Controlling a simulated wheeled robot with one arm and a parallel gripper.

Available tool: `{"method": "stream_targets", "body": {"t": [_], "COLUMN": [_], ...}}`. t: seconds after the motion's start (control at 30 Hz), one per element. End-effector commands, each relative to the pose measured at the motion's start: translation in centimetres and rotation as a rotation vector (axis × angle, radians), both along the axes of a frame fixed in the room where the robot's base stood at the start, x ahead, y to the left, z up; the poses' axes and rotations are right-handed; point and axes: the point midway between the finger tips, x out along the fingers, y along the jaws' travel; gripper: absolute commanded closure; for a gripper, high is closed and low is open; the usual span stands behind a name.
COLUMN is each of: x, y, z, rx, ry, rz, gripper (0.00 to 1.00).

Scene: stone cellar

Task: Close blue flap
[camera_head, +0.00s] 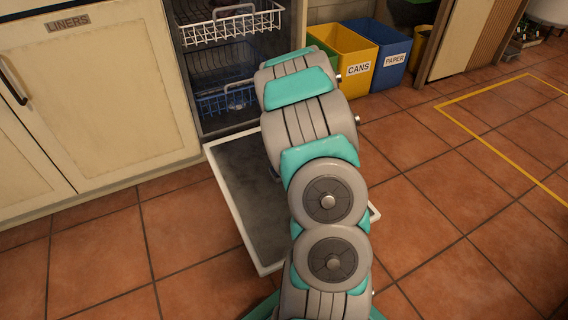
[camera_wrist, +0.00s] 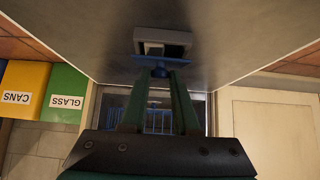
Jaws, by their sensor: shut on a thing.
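The blue flap (camera_wrist: 150,60) shows in the wrist view as a thin blue plate seen nearly edge-on, at the near edge of a small grey dispenser box (camera_wrist: 163,36). The box's dark recess is visible, so the flap stands open. My gripper (camera_wrist: 160,73) has its two green fingers shut on a small round blue knob at the flap. The box is set in the dull metal inner face of the lowered dishwasher door (camera_wrist: 235,40). In the head view the door (camera_head: 240,180) lies low, and my arm hides the flap and gripper.
The dishwasher's white upper rack (camera_head: 232,28) and blue lower rack (camera_head: 225,100) are inside the machine. A cream cabinet (camera_head: 110,110) stands left. Yellow (camera_head: 345,50) and blue (camera_head: 378,55) bins stand right. Tiled floor at right is clear.

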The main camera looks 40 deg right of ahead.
Motion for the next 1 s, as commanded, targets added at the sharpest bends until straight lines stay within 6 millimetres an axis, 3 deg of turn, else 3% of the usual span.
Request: {"method": "stream_targets", "body": {"t": [1.0], "x": [-0.69], "y": [0.12], "z": [-0.91], "rx": [-0.037], "ry": [-0.152], "rz": [-0.001], "gripper": [1.0]}}
